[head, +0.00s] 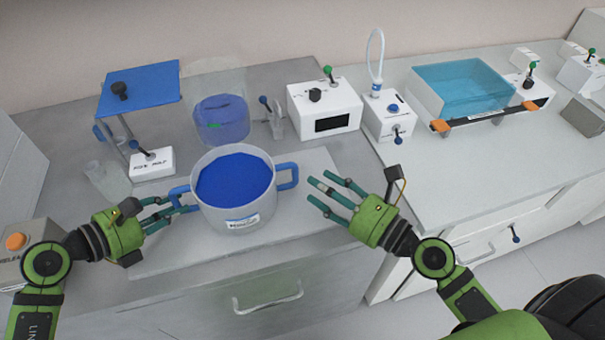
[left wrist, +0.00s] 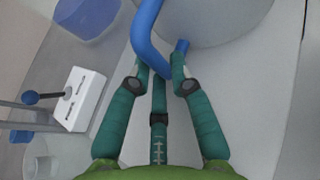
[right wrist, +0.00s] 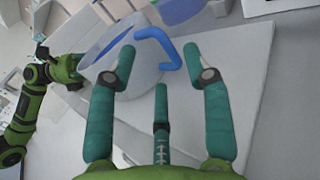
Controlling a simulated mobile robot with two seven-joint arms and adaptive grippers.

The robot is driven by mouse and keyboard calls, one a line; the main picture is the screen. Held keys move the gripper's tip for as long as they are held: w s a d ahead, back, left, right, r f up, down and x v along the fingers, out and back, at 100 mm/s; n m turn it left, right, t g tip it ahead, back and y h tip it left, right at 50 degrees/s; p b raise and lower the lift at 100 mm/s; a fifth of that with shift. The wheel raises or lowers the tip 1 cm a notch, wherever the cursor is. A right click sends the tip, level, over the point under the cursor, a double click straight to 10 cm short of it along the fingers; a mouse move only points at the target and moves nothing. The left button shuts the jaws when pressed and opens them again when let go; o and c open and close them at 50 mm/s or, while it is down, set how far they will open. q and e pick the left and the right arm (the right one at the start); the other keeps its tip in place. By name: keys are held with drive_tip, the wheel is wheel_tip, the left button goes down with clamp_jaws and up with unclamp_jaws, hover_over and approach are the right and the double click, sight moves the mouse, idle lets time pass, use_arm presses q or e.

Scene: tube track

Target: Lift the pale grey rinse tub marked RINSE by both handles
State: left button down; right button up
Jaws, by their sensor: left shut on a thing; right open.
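The pale grey rinse tub (head: 225,219) stands upright on a pale mat on the left counter, with blue contents and a small label on its front. Its left blue handle (head: 180,198) lies between the fingers of my left gripper (head: 180,205), which is shut on it; the handle also shows in the left wrist view (left wrist: 146,35). My right gripper (head: 335,190) is open and empty, to the right of the tub and apart from the right blue handle (head: 288,176). In the right wrist view that handle (right wrist: 163,45) is ahead of the open fingers. The label's text is too small to read.
The mat (head: 310,215) has bare room right of the tub. Behind stand a blue translucent container (head: 222,122), a white box with a dark panel (head: 325,108) and a blue-topped stand (head: 138,88). A white dispenser (head: 390,118) and a teal-lidded bath (head: 462,88) are on the right counter.

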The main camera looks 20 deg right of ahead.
sight(296, 171)
drive_tip(key=x, duration=0.5)
drive_tip(key=shift+w+a, duration=0.25)
